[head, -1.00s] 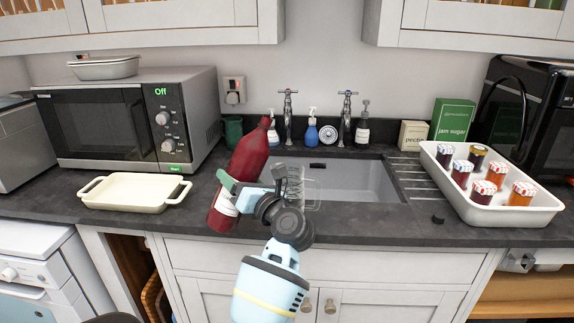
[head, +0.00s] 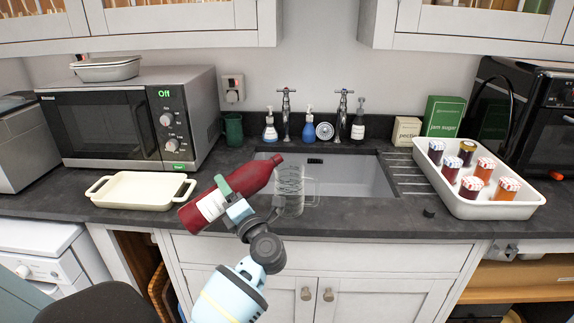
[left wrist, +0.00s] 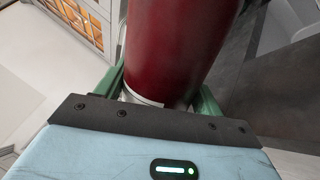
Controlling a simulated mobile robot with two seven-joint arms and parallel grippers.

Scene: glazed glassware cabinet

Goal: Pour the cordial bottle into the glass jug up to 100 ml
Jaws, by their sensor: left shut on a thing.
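The cordial bottle (head: 249,177) is dark red with a white label. It is tilted well over, its neck pointing right and a little up, its base low at the left. My left gripper (head: 224,187) is shut around its body near the label; the red bottle (left wrist: 178,45) also fills the jaws in the left wrist view. The clear glass jug (head: 291,188) stands on the counter at the front edge of the sink, with marks on its wall. The bottle's mouth is close to the jug's upper left rim. I cannot make out any liquid in the jug. My right gripper is out of view.
A cream dish (head: 139,190) lies on the counter to the left, before the microwave (head: 135,117). A white tray (head: 482,196) of several jam jars stands at the right. The sink (head: 348,178) is behind the jug. A small black object (head: 429,212) lies on the counter.

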